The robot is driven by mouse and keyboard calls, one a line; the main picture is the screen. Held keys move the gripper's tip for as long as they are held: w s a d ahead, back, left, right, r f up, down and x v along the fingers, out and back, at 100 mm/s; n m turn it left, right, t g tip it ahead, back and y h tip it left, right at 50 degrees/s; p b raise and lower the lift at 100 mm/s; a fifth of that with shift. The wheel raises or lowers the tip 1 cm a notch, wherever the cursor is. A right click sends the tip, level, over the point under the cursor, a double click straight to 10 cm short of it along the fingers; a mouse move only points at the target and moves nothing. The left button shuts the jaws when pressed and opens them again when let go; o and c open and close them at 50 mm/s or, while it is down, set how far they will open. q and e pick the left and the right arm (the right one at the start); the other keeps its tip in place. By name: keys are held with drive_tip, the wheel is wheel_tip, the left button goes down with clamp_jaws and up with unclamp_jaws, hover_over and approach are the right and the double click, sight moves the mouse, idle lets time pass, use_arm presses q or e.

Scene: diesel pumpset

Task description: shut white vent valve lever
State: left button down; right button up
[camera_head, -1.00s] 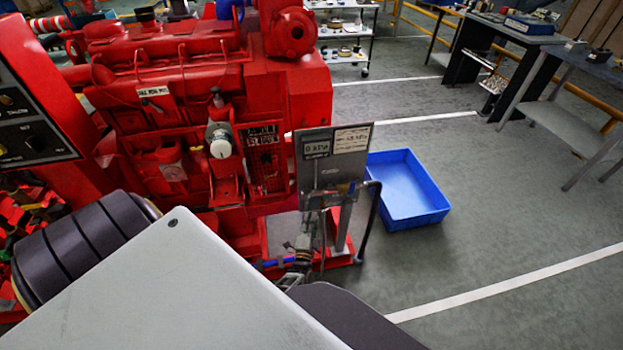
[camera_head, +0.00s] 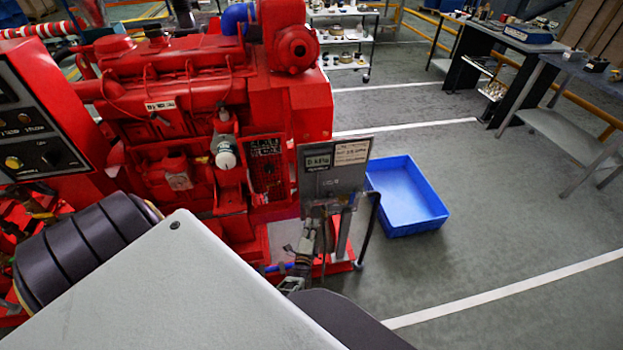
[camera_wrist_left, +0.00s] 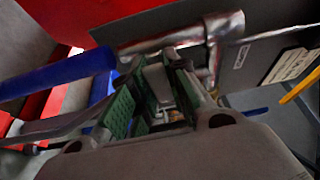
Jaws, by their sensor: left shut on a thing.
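My left gripper (camera_head: 303,258) is low in front of the grey gauge panel (camera_head: 333,184), beside the red pump set. In the left wrist view, its green-padded fingers (camera_wrist_left: 154,103) are closed around a small pale piece (camera_wrist_left: 157,82), which looks like the white vent valve lever. The fingers hide much of it, so its angle is hard to tell. A metal pipe (camera_wrist_left: 185,38) runs just beyond the fingertips. A blue lever (camera_wrist_left: 62,74) sticks out to the left; a blue piece (camera_head: 278,267) also shows left of the gripper in the head view. My right gripper is not in view.
The red engine (camera_head: 185,80) fills the left and centre. A blue crate (camera_head: 408,195) stands on the floor right of the panel. A dark hose (camera_head: 369,230) hangs beside the panel. Workbenches (camera_head: 560,120) stand at the far right; the floor between is clear.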

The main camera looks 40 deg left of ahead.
use_arm(q)
drive_tip(key=shift+d, duration=0.1)
drive_tip(key=c, duration=1.4)
unclamp_jaws()
drive_tip(key=shift+o, duration=0.2)
